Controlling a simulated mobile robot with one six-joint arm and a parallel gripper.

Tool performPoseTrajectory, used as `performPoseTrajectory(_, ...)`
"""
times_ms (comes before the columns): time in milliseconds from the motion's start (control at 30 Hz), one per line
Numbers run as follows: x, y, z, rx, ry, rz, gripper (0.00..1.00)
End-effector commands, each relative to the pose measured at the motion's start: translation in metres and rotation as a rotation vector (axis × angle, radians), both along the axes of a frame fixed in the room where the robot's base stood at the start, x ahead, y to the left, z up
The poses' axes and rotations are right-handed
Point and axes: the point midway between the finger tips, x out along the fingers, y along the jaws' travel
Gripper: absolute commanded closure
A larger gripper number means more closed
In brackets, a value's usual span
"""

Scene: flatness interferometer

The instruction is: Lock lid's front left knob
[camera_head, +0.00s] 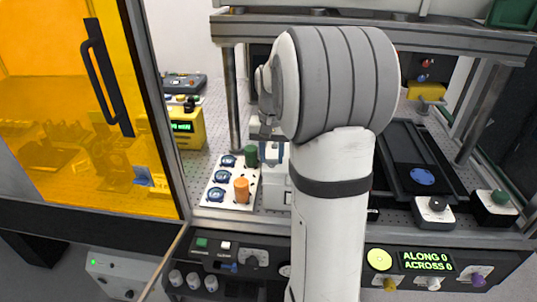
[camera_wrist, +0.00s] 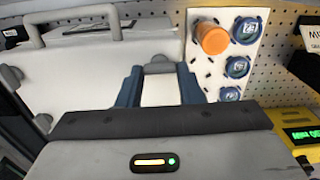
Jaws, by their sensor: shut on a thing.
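The white lid (camera_wrist: 75,75) with a grey bar handle (camera_wrist: 75,25) fills the left of the wrist view. Grey knobs sit at its edges, one at the far left (camera_wrist: 12,76) and one lower down (camera_wrist: 42,122). My gripper (camera_wrist: 160,85) has its two blue fingers around a grey knob (camera_wrist: 158,63) on the lid side near the white plate. The knob's lower part is hidden, so its turn angle cannot be told. In the head view, my gripper (camera_head: 272,153) is over the white housing (camera_head: 275,190), largely covered by my arm.
A white plate (camera_head: 212,198) beside the housing carries blue-topped discs, an orange cylinder (camera_head: 242,190) and a green cylinder (camera_head: 251,157). A yellow display box (camera_head: 185,128) stands left. A metal post (camera_head: 233,100) rises behind the plate. A control panel runs along the front.

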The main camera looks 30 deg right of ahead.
Motion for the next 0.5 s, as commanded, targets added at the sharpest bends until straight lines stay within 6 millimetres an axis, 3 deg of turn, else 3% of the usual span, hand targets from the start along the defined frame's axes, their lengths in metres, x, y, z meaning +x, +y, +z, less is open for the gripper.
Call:
performPoseTrajectory(333, -0.0029, 0.0024, -0.004, 0.008, 0.014, -0.002, 0.9)
performPoseTrajectory(367, -0.0029, 0.0024, -0.004, 0.008, 0.014, -0.002, 0.67)
performPoseTrajectory(500, -0.0022, 0.0019, -0.0031, 0.006, 0.01, -0.001, 0.55)
